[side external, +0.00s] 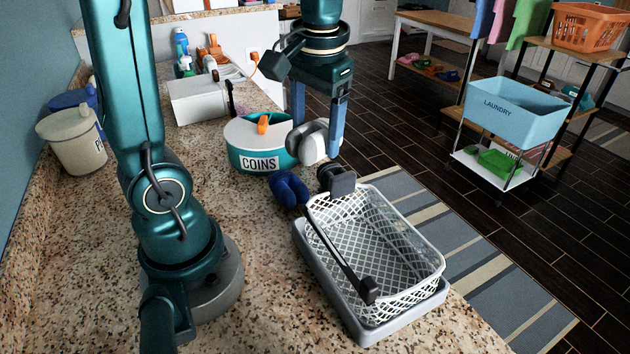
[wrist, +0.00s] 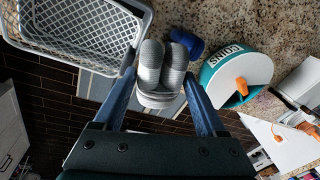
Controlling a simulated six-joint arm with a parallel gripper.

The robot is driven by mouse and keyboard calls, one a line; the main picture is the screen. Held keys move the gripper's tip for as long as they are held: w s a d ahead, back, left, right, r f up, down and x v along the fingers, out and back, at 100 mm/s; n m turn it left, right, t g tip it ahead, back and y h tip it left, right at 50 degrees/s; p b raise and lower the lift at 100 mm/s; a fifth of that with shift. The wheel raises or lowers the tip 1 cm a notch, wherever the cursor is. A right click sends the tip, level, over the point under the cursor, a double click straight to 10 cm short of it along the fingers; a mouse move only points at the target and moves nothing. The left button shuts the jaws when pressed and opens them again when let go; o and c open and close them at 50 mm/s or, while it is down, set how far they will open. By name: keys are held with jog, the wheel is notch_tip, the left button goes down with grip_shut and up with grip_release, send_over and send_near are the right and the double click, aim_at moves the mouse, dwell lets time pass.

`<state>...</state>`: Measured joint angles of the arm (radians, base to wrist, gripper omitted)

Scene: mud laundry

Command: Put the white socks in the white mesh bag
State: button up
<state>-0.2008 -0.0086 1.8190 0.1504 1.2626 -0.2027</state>
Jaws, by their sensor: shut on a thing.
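My gripper (side external: 319,138) is shut on the rolled white socks (side external: 312,143) and holds them above the counter, just behind the mesh container. In the wrist view the white socks (wrist: 150,66) show as a pale grey-white pair between my two blue fingers (wrist: 160,84). The white mesh bag (side external: 427,240) looks like an open rectangular lattice basket set in a grey tray (side external: 352,322). Its visible inside looks empty. It also shows at the upper left of the wrist view (wrist: 75,60). The socks are apart from it.
Dark blue rolled socks (side external: 287,189) lie by the basket's back left corner. A black rod (side external: 335,250) with black end pieces runs along its left rim. A teal COINS tin (side external: 245,158) stands left of my gripper. The counter's right edge is close to the basket.

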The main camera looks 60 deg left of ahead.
jog(key=w+d+m, duration=0.1)
jog(key=m, duration=0.1)
jog(key=w+d+r+m, duration=0.1)
jog(key=d+m, duration=0.1)
jog(key=shift+w+d+t, duration=0.15)
jog(key=shift+d+t, duration=0.15)
jog(key=shift+t, duration=0.1)
jog(key=m, duration=0.4)
jog(key=shift+d+r+h, duration=0.15)
jog(key=shift+r+h, duration=0.05)
jog(key=shift+h, duration=0.1)
jog(key=m, duration=0.3)
notch_tip(320, 180, up, 3)
jog(key=m+g+h, duration=0.1)
jog(key=m+h, duration=0.2)
jog(key=m, duration=2)
send_over(389, 249)
jog(key=a, duration=0.4)
jog(key=shift+r, duration=0.1)
jog(key=d+m, duration=0.2)
jog(key=d+m+g, duration=0.1)
jog(key=d+m, duration=0.1)
jog(key=m, duration=0.1)
jog(key=shift+d+r, duration=0.1)
jog(key=shift+r, duration=0.1)
jog(key=shift+m, duration=0.3)
notch_tip(389, 249, down, 18)
jog(key=shift+d+f, duration=0.1)
jog(key=shift+f, duration=0.05)
jog(key=shift+f, duration=0.15)
